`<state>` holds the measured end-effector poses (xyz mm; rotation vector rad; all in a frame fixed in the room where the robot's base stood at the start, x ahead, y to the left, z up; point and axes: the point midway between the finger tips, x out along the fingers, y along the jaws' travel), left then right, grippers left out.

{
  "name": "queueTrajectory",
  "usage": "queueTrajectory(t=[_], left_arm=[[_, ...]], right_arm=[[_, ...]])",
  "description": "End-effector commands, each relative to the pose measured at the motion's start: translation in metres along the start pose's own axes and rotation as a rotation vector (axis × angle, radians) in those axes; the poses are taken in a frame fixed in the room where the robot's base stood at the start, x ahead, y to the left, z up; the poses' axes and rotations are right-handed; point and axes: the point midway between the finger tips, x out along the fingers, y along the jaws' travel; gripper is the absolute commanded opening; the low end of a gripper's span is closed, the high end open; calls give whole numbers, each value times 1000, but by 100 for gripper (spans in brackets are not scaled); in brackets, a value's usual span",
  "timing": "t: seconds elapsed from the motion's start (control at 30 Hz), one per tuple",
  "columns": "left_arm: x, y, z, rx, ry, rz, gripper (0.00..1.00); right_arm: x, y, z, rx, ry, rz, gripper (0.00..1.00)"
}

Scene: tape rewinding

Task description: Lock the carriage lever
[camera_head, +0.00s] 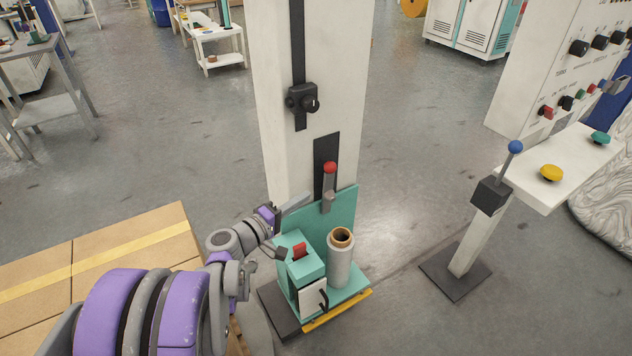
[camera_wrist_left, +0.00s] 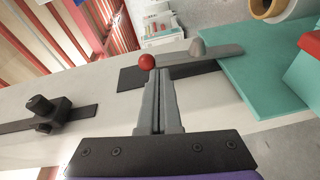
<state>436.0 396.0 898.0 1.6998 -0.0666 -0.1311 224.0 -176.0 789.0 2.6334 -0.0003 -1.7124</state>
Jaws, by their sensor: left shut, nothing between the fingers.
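The carriage lever (camera_head: 328,185) is a grey bar with a red ball knob (camera_head: 330,168) on top. It stands upright against the white column, above the teal carriage (camera_head: 345,212). My left gripper (camera_head: 306,197) is shut and empty, to the left of the lever and a little below the knob, with a small gap between. In the left wrist view the shut fingers (camera_wrist_left: 158,74) point toward the lever (camera_wrist_left: 200,52), and the knob (camera_wrist_left: 147,61) appears just past their tips. I cannot tell there whether they touch. My right gripper is not in view.
The carriage holds a film roll (camera_head: 340,260) and a teal box with a red switch (camera_head: 300,250). A black knob clamp (camera_head: 302,100) sits higher on the column (camera_head: 345,60). Cardboard boxes (camera_head: 110,250) lie at left. A blue-knobbed lever post (camera_head: 490,195) and control panel stand at right.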

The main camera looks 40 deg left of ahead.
Motion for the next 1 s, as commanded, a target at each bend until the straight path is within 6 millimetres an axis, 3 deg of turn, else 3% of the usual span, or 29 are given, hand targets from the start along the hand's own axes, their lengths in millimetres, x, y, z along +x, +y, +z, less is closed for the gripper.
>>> queueTrajectory(t=[0.1, 0.2, 0.63, 1.0], left_arm=[[-5, -6, -23, -33, 52, 47, 0], [-8, -6, -31, -45, 70, 67, 0], [-3, -4, -32, -48, 72, 71, 0], [58, 0, -36, -47, 69, 70, 0]], right_arm=[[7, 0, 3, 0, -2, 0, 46], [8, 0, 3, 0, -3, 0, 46], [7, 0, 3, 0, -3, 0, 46], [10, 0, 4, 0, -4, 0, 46]])
